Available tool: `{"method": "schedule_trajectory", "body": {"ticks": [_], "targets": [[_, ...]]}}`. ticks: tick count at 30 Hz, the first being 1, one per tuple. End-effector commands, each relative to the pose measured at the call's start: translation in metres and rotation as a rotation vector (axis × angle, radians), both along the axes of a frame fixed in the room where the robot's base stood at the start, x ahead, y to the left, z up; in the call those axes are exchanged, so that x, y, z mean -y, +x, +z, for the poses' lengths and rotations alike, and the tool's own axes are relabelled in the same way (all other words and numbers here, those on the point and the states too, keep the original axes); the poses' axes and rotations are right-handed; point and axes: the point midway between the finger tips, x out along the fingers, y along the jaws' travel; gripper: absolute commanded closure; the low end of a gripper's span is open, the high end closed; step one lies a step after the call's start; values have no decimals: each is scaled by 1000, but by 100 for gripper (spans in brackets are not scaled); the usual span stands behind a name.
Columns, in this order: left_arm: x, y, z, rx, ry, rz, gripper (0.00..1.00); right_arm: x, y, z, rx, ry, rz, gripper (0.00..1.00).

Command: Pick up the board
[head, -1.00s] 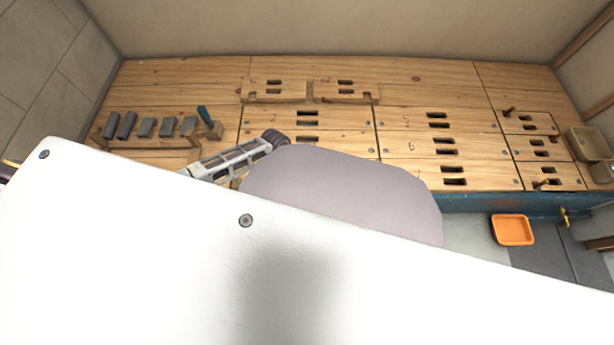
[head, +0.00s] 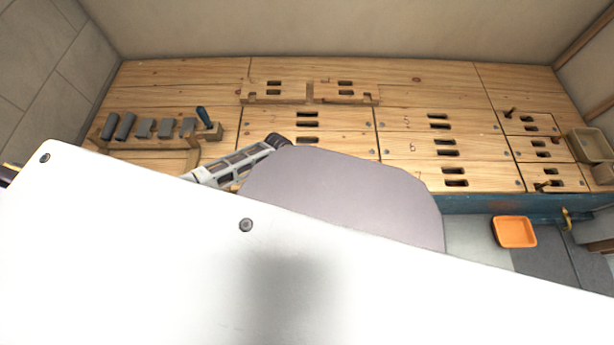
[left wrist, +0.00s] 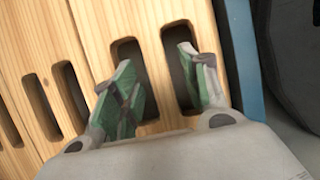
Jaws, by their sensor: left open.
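A pale wooden board (left wrist: 100,30) with pairs of rounded slots fills much of the left wrist view. My left gripper (left wrist: 155,60) is open, with green-padded fingers over two neighbouring slots and a strip of wood between them. I cannot tell how deep the fingertips reach. In the head view, similar boards with slot pairs cover the bench, among them the board marked 6 (head: 412,160). My left gripper is hidden there behind a large grey rounded shape, so I cannot tell which board it is over. My right gripper is not in view.
The bench has a blue front edge (head: 480,204). An orange tray (head: 515,232) lies on the floor at right. A large white surface hides the foreground.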

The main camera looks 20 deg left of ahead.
Motion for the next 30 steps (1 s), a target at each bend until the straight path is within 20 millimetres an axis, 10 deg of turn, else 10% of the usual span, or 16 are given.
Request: {"method": "schedule_trajectory", "body": {"ticks": [26, 30], "targets": [[0, 0, -5, 0, 0, 0, 55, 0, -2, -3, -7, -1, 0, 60], [0, 0, -5, 0, 0, 0, 70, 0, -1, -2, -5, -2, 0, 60]]}}
